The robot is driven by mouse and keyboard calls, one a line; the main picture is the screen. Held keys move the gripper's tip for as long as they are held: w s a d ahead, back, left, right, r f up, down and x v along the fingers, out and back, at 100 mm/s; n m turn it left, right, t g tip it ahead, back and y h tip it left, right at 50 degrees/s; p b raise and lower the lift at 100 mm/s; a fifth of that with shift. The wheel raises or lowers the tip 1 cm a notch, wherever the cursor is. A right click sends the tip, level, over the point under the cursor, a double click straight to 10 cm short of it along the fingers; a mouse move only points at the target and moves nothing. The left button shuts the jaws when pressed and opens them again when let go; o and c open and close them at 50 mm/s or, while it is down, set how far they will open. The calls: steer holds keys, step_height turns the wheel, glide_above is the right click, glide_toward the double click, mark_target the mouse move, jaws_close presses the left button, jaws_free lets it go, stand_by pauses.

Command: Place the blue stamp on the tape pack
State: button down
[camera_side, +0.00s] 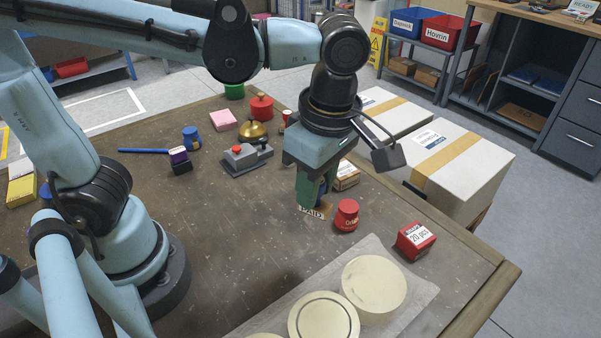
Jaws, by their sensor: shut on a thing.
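My gripper (313,198) points down near the table's right-hand part, its green fingers shut on a mostly hidden thing. A blue part, which looks like the blue stamp (322,187), shows at the fingers. A white label reading "PAID" (312,212) shows just below the fingertips; whether it is on the held thing or on the table is unclear. A small brown box with a printed label (347,175) stands right behind my gripper, partly hidden by it. A red box reading "20 pcs" (415,241) stands at the right. I cannot tell which box is the tape pack.
A red knobbed object (347,216) stands close to the right of my gripper. Pale discs lie at the front. The left-centre table is clear.

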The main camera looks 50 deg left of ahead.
steer(key=s+d+m, duration=0.4)
steer(key=d+m, duration=0.1)
steer(key=d, duration=0.6)
glide_above(338, 306)
steer(key=shift+t, duration=0.3)
steer(key=shift+s+d+f, duration=0.1)
steer(key=shift+d+f, duration=0.1)
steer(key=shift+f, duration=1.85)
steer(key=shift+d+f, duration=0.15)
steer(key=shift+f, duration=1.9)
steer(key=c, duration=0.8)
jaws_free()
steer(key=shift+f, duration=0.15)
steer(key=shift+c, duration=0.2)
